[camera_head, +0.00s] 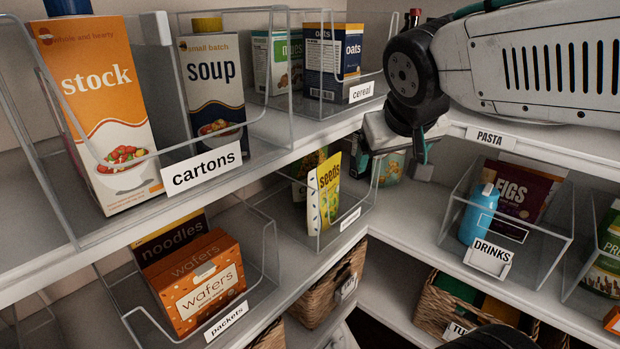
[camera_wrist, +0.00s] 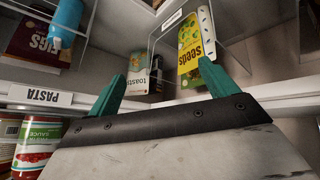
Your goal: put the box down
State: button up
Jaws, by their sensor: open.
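My gripper (camera_head: 390,156) is open, with its teal fingers spread apart; it also shows in the wrist view (camera_wrist: 162,70). A small pale box marked "toasts" (camera_wrist: 146,82) stands beyond the fingers in the wrist view, apparently untouched. In the head view a pale green item (camera_head: 392,168) shows partly behind the gripper; I cannot tell if it is the same box. A yellow-green "seeds" pack (camera_head: 325,192) stands upright in a clear bin to the left of the gripper; it also shows in the wrist view (camera_wrist: 188,52). I cannot tell which box the task means.
Clear bins hold a stock carton (camera_head: 105,120), a soup carton (camera_head: 212,90), cereal boxes (camera_head: 335,55) and an orange wafers box (camera_head: 200,282). On the right are a blue bottle (camera_head: 479,212) and a figs pack (camera_head: 525,190).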

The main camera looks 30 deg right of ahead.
jog(key=s+a+f+n+g+y, duration=0.3)
jog(key=s+a+f+g, duration=0.2)
jog(key=s, duration=0.6)
jog(key=a+f, duration=0.2)
jog(key=a, duration=0.1)
jog(key=shift+a+y, duration=0.4)
jog(key=shift+f, duration=0.1)
